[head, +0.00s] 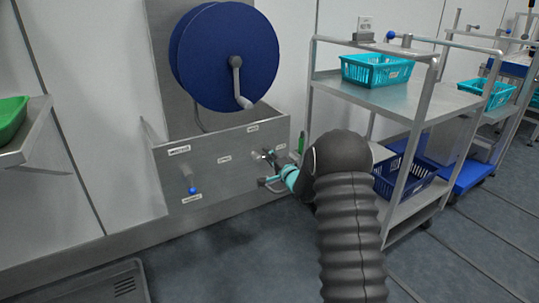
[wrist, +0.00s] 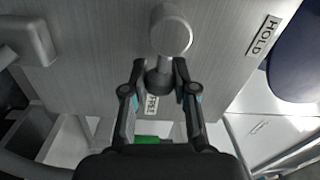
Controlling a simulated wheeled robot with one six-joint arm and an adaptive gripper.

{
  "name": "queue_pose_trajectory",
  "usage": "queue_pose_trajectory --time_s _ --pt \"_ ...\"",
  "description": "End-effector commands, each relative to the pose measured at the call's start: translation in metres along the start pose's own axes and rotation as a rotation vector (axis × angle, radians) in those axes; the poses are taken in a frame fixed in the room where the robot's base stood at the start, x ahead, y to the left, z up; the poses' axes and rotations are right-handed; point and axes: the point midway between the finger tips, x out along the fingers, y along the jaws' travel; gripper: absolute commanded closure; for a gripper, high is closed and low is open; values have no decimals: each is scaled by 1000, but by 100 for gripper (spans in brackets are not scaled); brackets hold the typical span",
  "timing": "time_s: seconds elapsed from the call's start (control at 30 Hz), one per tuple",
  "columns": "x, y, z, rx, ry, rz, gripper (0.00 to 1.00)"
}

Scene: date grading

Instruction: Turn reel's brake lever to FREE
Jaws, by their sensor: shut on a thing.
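The blue reel (head: 222,58) with its grey crank hangs above a metal panel (head: 215,178). In the wrist view the brake lever (wrist: 164,62) runs from a round grey hub (wrist: 171,30) to a dark knob. My gripper (wrist: 160,80) is shut on that knob, one finger on each side. The knob lies beside the FREE label (wrist: 152,103), which the fingers partly frame. The HOLD label (wrist: 263,35) is well off to the upper right. In the head view my gripper (head: 266,170) is at the panel's right part, and the lever there is mostly hidden.
Another lever with a blue knob (head: 193,190) is on the panel's left part. A metal cart (head: 415,98) with a teal basket (head: 376,70) and a dark blue crate (head: 405,178) stands close on the right. A green tray (head: 12,117) sits on a shelf at left.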

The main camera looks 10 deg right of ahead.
Motion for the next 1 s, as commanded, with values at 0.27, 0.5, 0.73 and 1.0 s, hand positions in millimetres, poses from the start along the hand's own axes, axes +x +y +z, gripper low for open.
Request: queue_pose_trajectory --time_s 0.27,0.5,0.73,1.0 --pt "0 1 0 15 1 0 100" --pt "0 1 0 14 1 1 68" --pt "0 1 1 14 0 1 47" --pt "-6 1 0 13 1 1 47"
